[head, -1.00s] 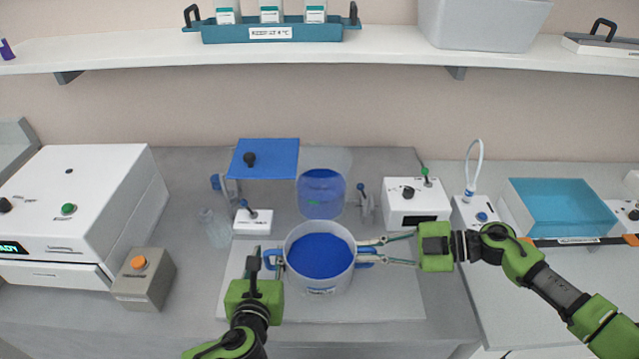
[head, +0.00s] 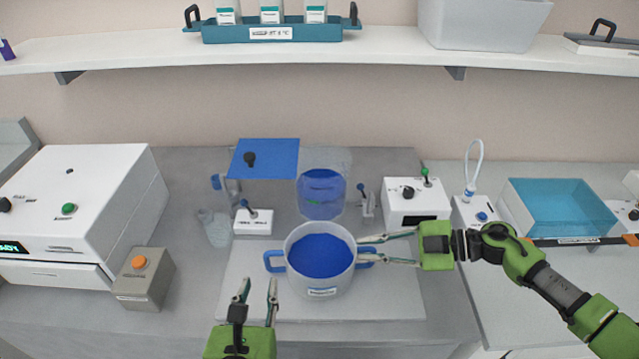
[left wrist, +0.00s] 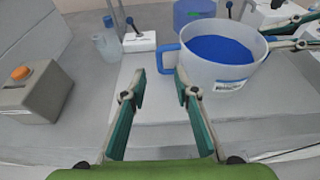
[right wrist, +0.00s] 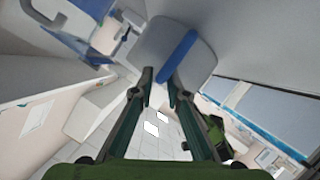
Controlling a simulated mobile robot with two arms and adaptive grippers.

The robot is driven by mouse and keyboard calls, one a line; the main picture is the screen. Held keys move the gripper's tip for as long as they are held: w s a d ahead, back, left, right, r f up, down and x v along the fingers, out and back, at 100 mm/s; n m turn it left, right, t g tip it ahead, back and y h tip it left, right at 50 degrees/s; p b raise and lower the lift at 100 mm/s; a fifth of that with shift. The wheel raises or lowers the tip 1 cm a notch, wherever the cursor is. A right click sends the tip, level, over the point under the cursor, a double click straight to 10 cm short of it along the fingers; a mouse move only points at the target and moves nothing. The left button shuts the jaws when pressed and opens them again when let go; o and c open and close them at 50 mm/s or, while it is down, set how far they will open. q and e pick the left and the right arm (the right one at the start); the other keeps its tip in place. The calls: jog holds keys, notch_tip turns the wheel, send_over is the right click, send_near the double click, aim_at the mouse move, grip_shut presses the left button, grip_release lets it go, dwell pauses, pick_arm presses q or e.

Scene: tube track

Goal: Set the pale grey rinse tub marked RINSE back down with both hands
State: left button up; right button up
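The pale grey rinse tub (head: 321,285) stands upright on the light mat (head: 395,300) and holds blue liquid (head: 320,256). Its front label is too small to read. Its left handle (head: 273,260) is free; the left wrist view also shows this handle (left wrist: 167,57). My left gripper (head: 259,281) is open and empty, in front of and apart from that handle. My right gripper (head: 359,250) is open at the right handle (head: 366,260), its fingertips close to the tub wall. The right wrist view shows a blue handle (right wrist: 180,57) just beyond the parted fingertips; contact is unclear.
A blue-filled clear vessel (head: 321,195) stands behind the tub. A small white switch box (head: 253,222) and a clear bottle (head: 215,228) are at the left. A grey box with an orange button (head: 145,280) stands further left. A white box (head: 416,205) is behind my right gripper.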

jog(key=shift+o, duration=1)
jog(key=shift+d, duration=0.1)
jog(key=v, duration=1.2)
